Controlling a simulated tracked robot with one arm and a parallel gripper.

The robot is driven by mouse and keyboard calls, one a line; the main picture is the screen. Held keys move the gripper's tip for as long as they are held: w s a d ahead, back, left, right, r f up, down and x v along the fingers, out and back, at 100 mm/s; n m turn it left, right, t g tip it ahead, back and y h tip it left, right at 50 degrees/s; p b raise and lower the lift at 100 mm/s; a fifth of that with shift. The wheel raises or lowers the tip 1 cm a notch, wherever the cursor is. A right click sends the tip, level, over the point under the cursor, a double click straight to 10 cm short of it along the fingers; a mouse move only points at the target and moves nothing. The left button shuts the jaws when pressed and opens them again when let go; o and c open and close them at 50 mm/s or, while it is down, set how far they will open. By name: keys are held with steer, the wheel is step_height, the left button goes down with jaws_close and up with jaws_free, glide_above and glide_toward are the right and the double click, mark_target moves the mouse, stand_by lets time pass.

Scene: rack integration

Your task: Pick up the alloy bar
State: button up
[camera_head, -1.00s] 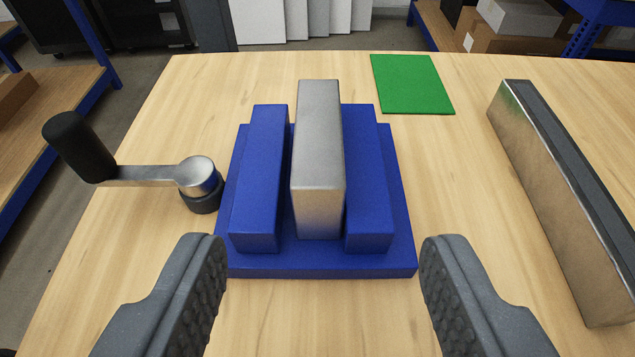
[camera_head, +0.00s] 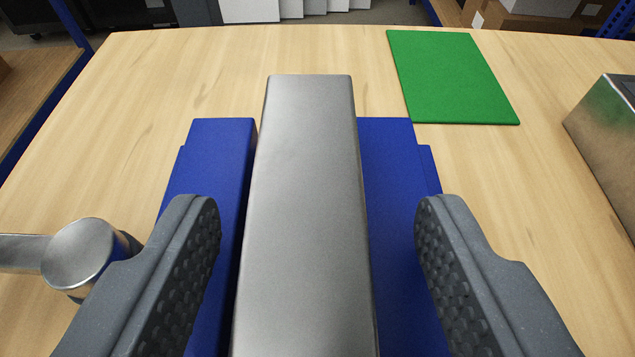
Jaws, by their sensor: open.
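The alloy bar (camera_head: 307,200) is a smooth grey metal block. It stands in the slot between the two raised blue blocks of a blue holder (camera_head: 392,165) and rises above them. My gripper (camera_head: 318,220) is open, with one dark, studded finger on each side of the bar. Both fingers are apart from the bar, with gaps showing blue on the left and right. The near end of the bar and the front of the holder are cut off by the bottom of the view.
A metal crank handle (camera_head: 80,255) is at the left, close to my left finger. A green mat (camera_head: 452,77) lies at the back right of the wooden table (camera_head: 150,90). A metal block with a dark top (camera_head: 610,135) stands at the right edge.

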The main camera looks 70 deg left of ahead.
steer(key=shift+x, duration=0.85)
jaws_close()
steer(key=shift+r, duration=0.1)
